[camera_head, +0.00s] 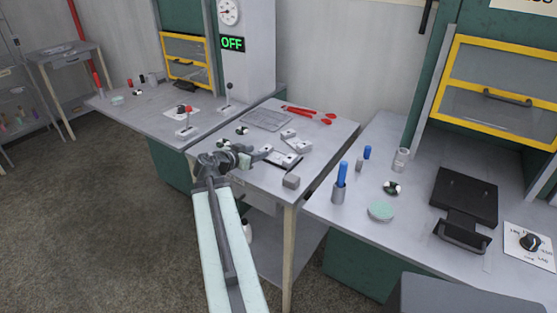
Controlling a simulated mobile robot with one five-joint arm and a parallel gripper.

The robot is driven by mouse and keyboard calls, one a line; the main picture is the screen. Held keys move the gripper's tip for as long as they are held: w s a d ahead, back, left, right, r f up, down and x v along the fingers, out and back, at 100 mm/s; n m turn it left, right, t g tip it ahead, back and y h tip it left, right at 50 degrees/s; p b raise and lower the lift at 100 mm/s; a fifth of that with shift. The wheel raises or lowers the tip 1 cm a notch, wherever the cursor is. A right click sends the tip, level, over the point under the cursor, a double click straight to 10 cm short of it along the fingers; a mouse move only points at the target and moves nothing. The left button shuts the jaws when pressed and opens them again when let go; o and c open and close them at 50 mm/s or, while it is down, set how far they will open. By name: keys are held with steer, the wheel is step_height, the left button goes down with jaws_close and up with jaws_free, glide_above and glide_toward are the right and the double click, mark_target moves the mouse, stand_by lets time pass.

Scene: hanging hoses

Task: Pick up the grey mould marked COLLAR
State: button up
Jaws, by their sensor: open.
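Several small grey blocks that look like moulds lie on the middle table (330,140). Two pale ones sit close together, a rear one (288,133) and a front one (299,145). Another pale block (283,159) lies just beyond the end of my gripper (268,156), among dark finger-like parts. A plain grey cube (291,182) stands near the front corner. The marking COLLAR cannot be read on any of them. My gripper reaches over the table from the left, open. Whether its fingers touch the block cannot be told.
A wire tray (267,120) and red-handled tools (308,114) lie at the table's back. The left bench (150,120) and right bench (350,215) flank it. A blue-topped holder (340,185) stands on the right bench. Open floor (100,220) lies left.

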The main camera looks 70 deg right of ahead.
mark_target(264, 149)
steer(key=x, duration=0.2)
steer(key=b+x, duration=0.1)
steer(key=x, duration=0.2)
steer(key=shift+w+d+f+b, duration=0.15)
steer(key=shift+w+d+b, duration=0.1)
steer(key=shift+d+b, duration=0.15)
steer(key=shift+a, duration=0.1)
jaws_close()
steer(key=shift+w, duration=0.1)
stand_by(0.8)
